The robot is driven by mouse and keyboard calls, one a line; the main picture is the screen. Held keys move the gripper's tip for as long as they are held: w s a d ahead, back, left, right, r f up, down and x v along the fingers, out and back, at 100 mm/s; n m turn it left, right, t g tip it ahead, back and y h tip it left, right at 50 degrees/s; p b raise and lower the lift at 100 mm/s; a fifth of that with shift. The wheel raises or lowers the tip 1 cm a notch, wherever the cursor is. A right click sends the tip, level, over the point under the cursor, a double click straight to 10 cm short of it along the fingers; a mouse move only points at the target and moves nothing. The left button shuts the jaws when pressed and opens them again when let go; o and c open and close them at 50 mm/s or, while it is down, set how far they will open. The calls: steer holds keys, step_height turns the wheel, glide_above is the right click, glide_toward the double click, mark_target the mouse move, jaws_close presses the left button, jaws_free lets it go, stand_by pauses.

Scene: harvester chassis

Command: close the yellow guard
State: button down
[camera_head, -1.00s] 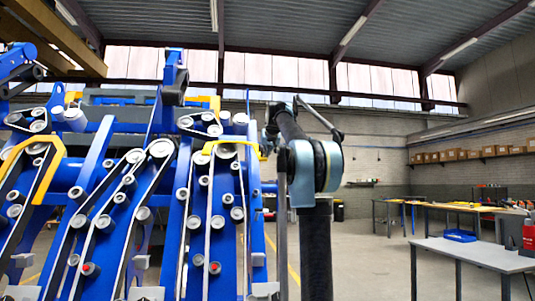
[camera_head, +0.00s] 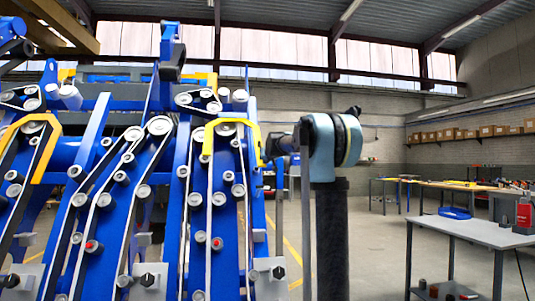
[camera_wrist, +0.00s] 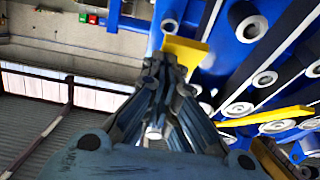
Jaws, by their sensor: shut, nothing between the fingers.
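The yellow guard (camera_head: 235,121) is an arched band over the upper rollers of the blue row unit nearest my arm. In the head view its right side comes down close to the end of my arm. In the wrist view a flat yellow piece (camera_wrist: 184,50) lies right at the tips of my gripper (camera_wrist: 165,62). The fingers are together with nothing between them. They overlap the yellow piece in the picture; I cannot tell whether they touch it. My gripper is small and unclear in the head view, beside the guard.
A second yellow guard (camera_head: 50,140) arches over the row unit at the left. Another yellow bar (camera_wrist: 265,117) shows in the wrist view near belts and rollers. A grey table (camera_head: 475,231) stands at the right. Floor between the chassis and the table looks open.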

steer(key=w+f, duration=0.7)
steer(key=w+a+f, duration=0.1)
steer(key=w+f, duration=0.2)
steer(key=shift+w+f, duration=0.25)
steer(key=shift+f, duration=0.05)
steer(key=shift+w+f, duration=0.25)
steer(key=shift+w, duration=0.2)
steer(key=shift+s+a, duration=0.1)
